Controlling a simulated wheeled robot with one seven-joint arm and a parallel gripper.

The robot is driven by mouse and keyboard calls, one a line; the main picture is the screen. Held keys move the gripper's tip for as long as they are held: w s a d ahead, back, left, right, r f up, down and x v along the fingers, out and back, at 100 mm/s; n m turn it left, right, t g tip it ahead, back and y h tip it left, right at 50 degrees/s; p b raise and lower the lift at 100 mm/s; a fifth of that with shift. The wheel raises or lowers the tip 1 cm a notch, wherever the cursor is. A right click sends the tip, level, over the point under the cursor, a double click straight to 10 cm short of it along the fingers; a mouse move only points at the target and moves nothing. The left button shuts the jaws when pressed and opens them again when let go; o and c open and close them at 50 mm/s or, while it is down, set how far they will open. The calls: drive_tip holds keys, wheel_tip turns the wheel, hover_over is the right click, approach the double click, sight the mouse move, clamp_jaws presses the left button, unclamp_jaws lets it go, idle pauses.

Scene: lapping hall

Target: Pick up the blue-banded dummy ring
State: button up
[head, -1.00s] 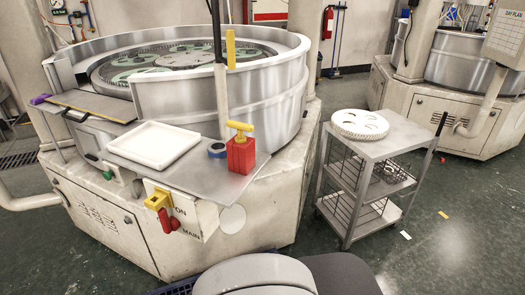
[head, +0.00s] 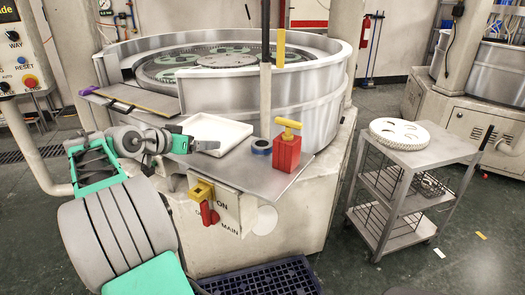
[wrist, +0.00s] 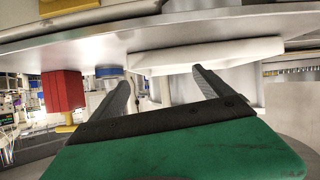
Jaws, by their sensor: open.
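The blue-banded dummy ring (head: 261,147) lies on the grey shelf of the lapping machine, between the white tray and the red block. In the wrist view, which looks upside down, the ring (wrist: 109,71) shows as a blue band beside one finger. My gripper (head: 214,146) is over the white tray's left part in the head view, left of the ring and apart from it. In the wrist view my gripper (wrist: 160,78) has its two fingers spread with nothing between them. The ring's far side is hidden.
The white tray (head: 240,128) sits on the shelf (head: 245,177) left of the ring. A red block with a yellow handle (head: 287,153) stands close on its right. A trolley (head: 425,150) stands at right.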

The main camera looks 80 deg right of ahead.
sight(267, 145)
drive_tip(key=s+m+g, duration=0.1)
drive_tip(key=s, duration=0.3)
drive_tip(key=s+d+m+g+y+p, duration=0.1)
drive_tip(key=s+m, duration=0.1)
drive_tip(key=s, duration=0.2)
drive_tip(key=s+d+m+g, duration=0.1)
drive_tip(key=s+m, duration=0.1)
drive_tip(key=s, duration=0.2)
drive_tip(key=shift+s+d+r+g+y, duration=0.25)
drive_tip(key=shift+r+g+y, duration=0.05)
drive_tip(key=shift+g+y, duration=0.1)
drive_tip(key=p+x, duration=0.2)
drive_tip(key=x, duration=0.5)
drive_tip(key=shift+d+f, duration=0.2)
drive_tip(key=shift+d, duration=0.05)
drive_tip(key=shift+f, duration=0.1)
drive_tip(key=shift+c, duration=0.2)
